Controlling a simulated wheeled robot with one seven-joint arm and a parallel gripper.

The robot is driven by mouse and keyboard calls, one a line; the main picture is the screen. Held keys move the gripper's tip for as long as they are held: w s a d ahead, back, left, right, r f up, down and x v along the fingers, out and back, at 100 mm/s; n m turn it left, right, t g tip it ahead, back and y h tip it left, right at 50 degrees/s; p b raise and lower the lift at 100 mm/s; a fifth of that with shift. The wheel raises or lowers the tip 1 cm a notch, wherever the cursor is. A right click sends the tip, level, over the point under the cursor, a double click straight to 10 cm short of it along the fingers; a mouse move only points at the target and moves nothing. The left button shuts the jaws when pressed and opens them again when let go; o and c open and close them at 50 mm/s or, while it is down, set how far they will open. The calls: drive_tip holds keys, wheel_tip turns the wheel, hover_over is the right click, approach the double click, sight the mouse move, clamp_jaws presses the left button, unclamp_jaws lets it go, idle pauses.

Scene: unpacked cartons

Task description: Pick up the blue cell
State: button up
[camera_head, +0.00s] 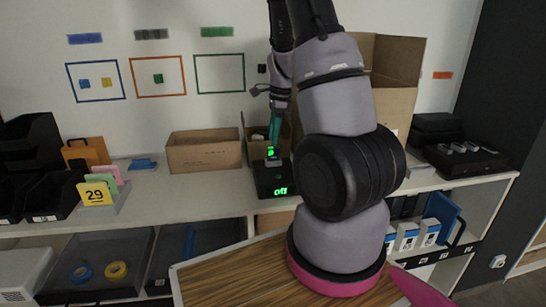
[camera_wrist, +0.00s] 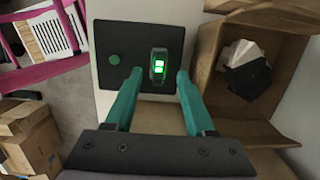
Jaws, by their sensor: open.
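A small dark cell-like block with a lit green display (camera_wrist: 158,66) stands in the black charger box (camera_wrist: 117,77). It also shows in the head view (camera_head: 271,153), on the black box (camera_head: 265,180) with green "off" lettering. Its body looks dark with a green glow; I cannot tell if it is blue. My gripper (camera_wrist: 160,72) has teal fingers spread apart, with the lit block between their tips in the wrist view. In the head view, my gripper (camera_head: 275,122) points down just above the block. I cannot tell whether the fingers touch it.
An open carton (camera_head: 205,151) stands left of the black box on the white shelf. Another open carton (camera_wrist: 245,75) with dark and white contents is close to my right finger. A blue flat item (camera_head: 143,164) lies farther left. A taller carton (camera_head: 395,75) stands at right behind my arm.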

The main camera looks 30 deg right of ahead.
sight(273, 148)
wheel_tip(273, 148, down, 5)
drive_tip(key=shift+f, duration=0.1)
drive_tip(key=shift+c, duration=0.3)
clamp_jaws()
idle(1.3)
